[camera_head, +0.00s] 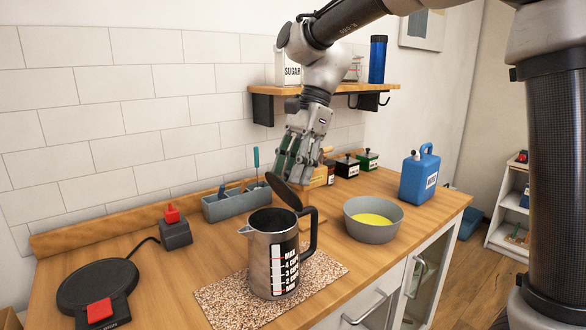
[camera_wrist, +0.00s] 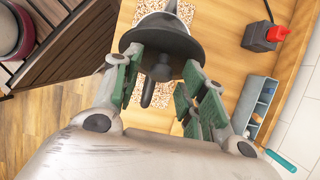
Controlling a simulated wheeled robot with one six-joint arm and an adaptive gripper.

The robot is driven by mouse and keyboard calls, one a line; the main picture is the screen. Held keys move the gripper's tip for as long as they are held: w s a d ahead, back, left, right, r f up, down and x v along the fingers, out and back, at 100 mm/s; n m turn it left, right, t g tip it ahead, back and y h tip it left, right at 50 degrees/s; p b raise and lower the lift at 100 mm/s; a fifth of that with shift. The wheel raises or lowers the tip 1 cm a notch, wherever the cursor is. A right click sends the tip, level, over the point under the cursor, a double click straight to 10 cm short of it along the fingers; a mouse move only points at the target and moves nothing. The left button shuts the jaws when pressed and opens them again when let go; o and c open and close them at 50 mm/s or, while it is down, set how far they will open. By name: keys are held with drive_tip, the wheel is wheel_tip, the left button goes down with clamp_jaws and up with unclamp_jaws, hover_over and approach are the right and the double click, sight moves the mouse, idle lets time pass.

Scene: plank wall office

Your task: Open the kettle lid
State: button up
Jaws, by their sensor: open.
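The kettle (camera_head: 258,262) is a metal jug with a black and white level scale and a black handle (camera_head: 309,232) on its right. It stands upright on a speckled mat. Its dark round lid (camera_head: 283,194) is tilted up steeply above the rim, so the kettle's mouth is open to view. My gripper (camera_head: 292,168) is open, just above and behind the raised lid. In the wrist view the green-padded fingers of my gripper (camera_wrist: 158,88) are spread, with the dark lid (camera_wrist: 160,38) just beyond them. I cannot tell whether a finger touches the lid.
A grey bowl with yellow contents (camera_head: 374,229) stands right of the kettle, with a blue canister (camera_head: 419,178) behind it. A grey tool caddy (camera_head: 232,206), a red-topped switch box (camera_head: 175,230) and a black round base (camera_head: 97,284) are to the left. A wooden shelf (camera_head: 340,90) hangs above.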

clamp_jaws()
drive_tip(key=shift+w+d, duration=0.1)
drive_tip(key=shift+d, duration=0.05)
drive_tip(key=w+d+g+y, duration=0.1)
drive_tip(key=y, duration=0.1)
drive_tip(key=w+d+g+y, duration=0.1)
drive_tip(key=d+g+y, duration=0.1)
drive_tip(key=shift+w+d+f, duration=0.15)
drive_tip(key=shift+d+f, duration=0.05)
drive_tip(key=shift+f, duration=0.2)
drive_tip(key=shift+w+d+f+y, duration=0.2)
drive_tip(key=shift+d+f+y, duration=0.1)
drive_tip(key=shift+d, duration=0.15)
drive_tip(key=shift+f, duration=0.1)
idle(0.4)
